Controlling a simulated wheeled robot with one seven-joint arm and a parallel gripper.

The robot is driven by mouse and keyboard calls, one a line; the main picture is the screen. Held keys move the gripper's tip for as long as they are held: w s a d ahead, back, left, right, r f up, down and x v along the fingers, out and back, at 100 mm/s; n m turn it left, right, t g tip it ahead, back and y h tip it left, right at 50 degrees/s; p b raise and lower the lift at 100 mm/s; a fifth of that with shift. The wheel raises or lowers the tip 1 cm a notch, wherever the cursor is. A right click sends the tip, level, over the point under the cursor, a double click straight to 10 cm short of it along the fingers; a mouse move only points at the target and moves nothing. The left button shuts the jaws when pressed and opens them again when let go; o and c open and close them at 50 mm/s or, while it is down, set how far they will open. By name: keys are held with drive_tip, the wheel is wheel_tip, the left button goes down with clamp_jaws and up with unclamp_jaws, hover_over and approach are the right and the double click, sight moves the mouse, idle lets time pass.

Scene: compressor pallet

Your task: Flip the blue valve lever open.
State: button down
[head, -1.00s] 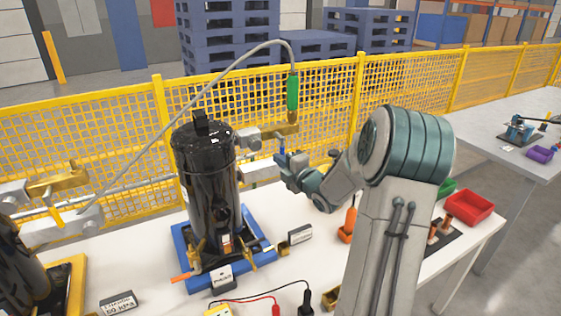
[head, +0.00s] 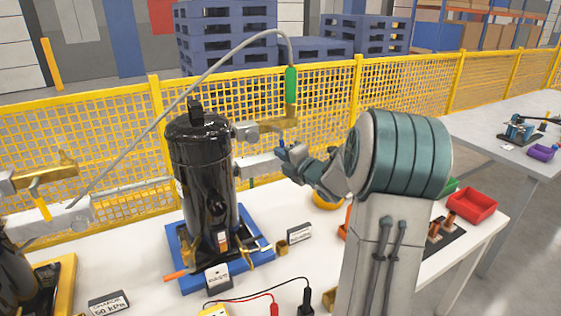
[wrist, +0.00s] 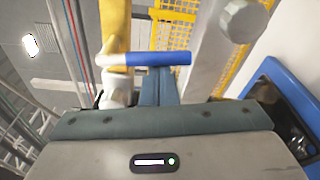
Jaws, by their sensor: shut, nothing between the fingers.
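The blue valve lever (wrist: 160,58) lies crosswise in the wrist view, beside a brass valve body (wrist: 115,25). In the head view the lever (head: 282,140) is a small blue piece under the brass valve (head: 275,125), right of the black compressor (head: 204,175). A green-sleeved hose rises from that valve. My gripper (head: 281,154) is shut and empty, just below the lever in the head view. In the wrist view its closed fingertips (wrist: 160,82) meet the lever's outline near its middle; I cannot tell whether they touch.
A grey bar (head: 262,166) runs beside the compressor below the valve. A blue tray (head: 180,270) holds the compressor. A yellow bowl (head: 327,200) and a red bin (head: 470,204) are on the table. The yellow mesh fence (head: 320,100) stands behind.

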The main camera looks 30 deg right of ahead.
drive_tip(key=d+r+n+g+h+b, duration=0.1)
drive_tip(key=d+r+n+b, duration=0.3)
drive_tip(key=n+b, duration=1)
drive_tip(key=shift+d+h+b, duration=0.7)
drive_tip(key=shift+d+b, duration=0.35)
drive_tip(key=shift+b, duration=0.5)
drive_tip(key=shift+w, duration=0.1)
wheel_tip(320, 180, down, 4)
drive_tip(key=b, duration=0.4)
drive_tip(key=s+r+p, duration=0.1)
drive_tip(key=s, duration=0.8)
drive_tip(key=shift+d+r, duration=0.15)
drive_tip(key=shift+r, duration=0.1)
